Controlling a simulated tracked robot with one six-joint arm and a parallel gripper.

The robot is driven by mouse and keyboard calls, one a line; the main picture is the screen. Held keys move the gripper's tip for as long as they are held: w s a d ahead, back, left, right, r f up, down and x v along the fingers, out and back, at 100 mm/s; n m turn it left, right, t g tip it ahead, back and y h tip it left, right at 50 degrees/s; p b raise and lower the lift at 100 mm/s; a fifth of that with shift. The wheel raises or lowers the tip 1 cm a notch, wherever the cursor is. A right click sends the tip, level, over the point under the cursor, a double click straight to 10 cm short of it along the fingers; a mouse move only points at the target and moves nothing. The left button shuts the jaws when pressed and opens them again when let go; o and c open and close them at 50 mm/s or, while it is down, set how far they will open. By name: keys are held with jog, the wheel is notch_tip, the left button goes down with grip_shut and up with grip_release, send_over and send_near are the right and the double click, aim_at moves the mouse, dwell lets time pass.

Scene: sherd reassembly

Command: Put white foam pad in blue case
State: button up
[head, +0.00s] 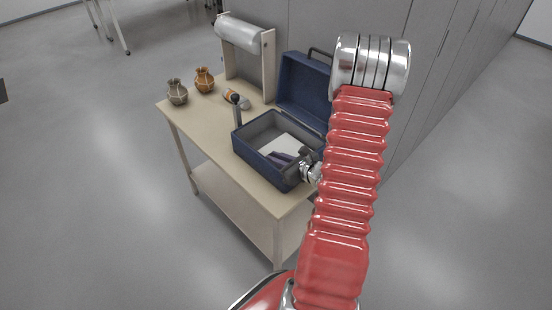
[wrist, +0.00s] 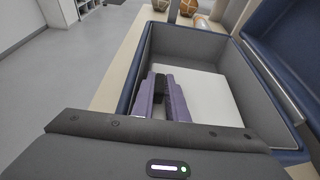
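The blue case (head: 252,152) stands open on the table, its lid (head: 300,85) raised at the back. The white foam pad (head: 284,143) is inside the case's grey-lined walls; it also shows in the wrist view (wrist: 208,92). I cannot tell whether it lies flat on the floor of the case. My gripper (head: 277,157) reaches into the case from the front right. In the wrist view, its purple fingers (wrist: 160,84) are close together over the pad's left part. Their tips hide part of the pad, and whether they grip its edge is unclear.
A grey jar (head: 177,92), an orange-brown jar (head: 204,79) and a small orange and grey object (head: 238,98) are on the table's left part. A roll (head: 242,33) on a stand rises behind. A dark upright post (head: 237,110) stands beside the case's left corner.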

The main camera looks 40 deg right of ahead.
jog(key=shift+s+a+f, duration=0.15)
jog(key=shift+s+f, duration=0.05)
jog(key=shift+f, duration=0.25)
jog(key=shift+r, duration=0.45)
jog(key=v, duration=1.2)
jog(key=shift+r, duration=0.35)
jog(key=shift+w, duration=0.15)
jog(key=w+a+r+n+g+y, duration=0.1)
jog(key=a+r+n+g+y, duration=0.3)
jog(key=a+n, duration=0.65)
jog(key=w+a+r+n+g+y, duration=0.1)
jog(key=a+r+n+g+y, duration=0.2)
jog(key=a+r+n, duration=0.75)
jog(key=s+a+r+n+g+h, duration=0.1)
jog(key=s+a+r+n+h, duration=0.5)
jog(key=a+n, duration=0.4)
jog(key=s+n+h, duration=0.1)
jog(key=n, duration=0.3)
jog(key=shift+a+r+n, duration=0.25)
jog(key=shift+r+n, duration=0.05)
